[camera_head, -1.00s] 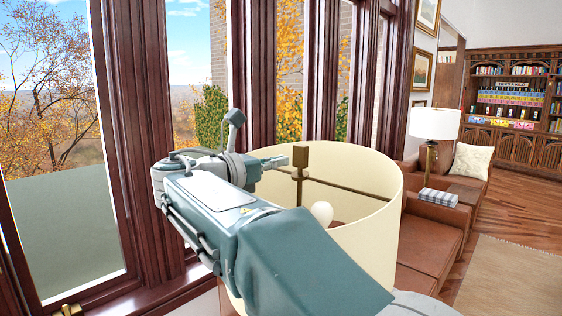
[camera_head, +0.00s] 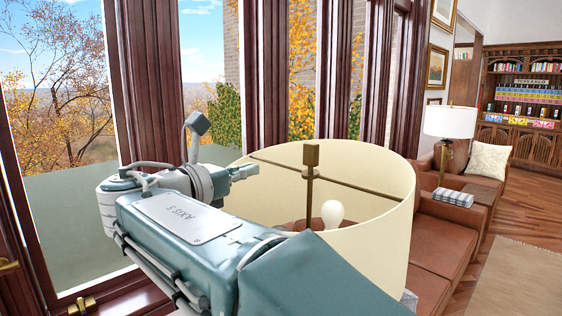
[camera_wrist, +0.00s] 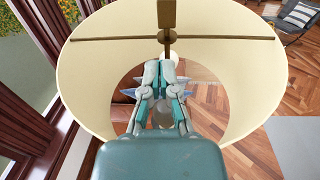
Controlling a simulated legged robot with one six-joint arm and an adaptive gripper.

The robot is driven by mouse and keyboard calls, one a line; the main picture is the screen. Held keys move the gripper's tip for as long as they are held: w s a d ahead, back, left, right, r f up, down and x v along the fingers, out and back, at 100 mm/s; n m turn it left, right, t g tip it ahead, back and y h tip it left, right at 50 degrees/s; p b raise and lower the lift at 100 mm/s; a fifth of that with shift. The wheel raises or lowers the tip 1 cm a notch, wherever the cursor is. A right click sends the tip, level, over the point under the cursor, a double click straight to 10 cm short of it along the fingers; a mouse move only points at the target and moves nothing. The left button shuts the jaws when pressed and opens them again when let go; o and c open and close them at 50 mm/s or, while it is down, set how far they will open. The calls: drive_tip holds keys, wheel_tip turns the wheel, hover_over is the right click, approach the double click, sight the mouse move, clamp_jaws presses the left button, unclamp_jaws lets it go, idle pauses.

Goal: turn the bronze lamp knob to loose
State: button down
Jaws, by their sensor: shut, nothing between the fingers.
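The bronze lamp knob (camera_head: 310,154) is a small block on top of an upright bronze rod, above the open cream lampshade (camera_head: 385,220). In the wrist view the knob (camera_wrist: 166,14) is at the top, where the rod meets the shade's crossbar. My gripper (camera_head: 250,171) is left of the knob in the head view, near the shade's rim, with a gap between them. In the wrist view my gripper (camera_wrist: 159,66) points up toward the rod, its fingers shut and empty. The knob's turned position cannot be told.
A white bulb (camera_head: 332,213) is inside the shade, below the crossbar. Tall dark window frames (camera_head: 150,85) stand close on the left. A brown leather sofa (camera_head: 440,245) and a second lamp (camera_head: 450,122) are beyond the shade. Open space lies above the shade.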

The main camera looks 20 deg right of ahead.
sight(311, 155)
drive_tip(key=x, duration=1.3)
drive_tip(key=shift+w+d, duration=0.25)
drive_tip(key=shift+w, duration=0.15)
drive_tip(key=shift+w+d, duration=0.3)
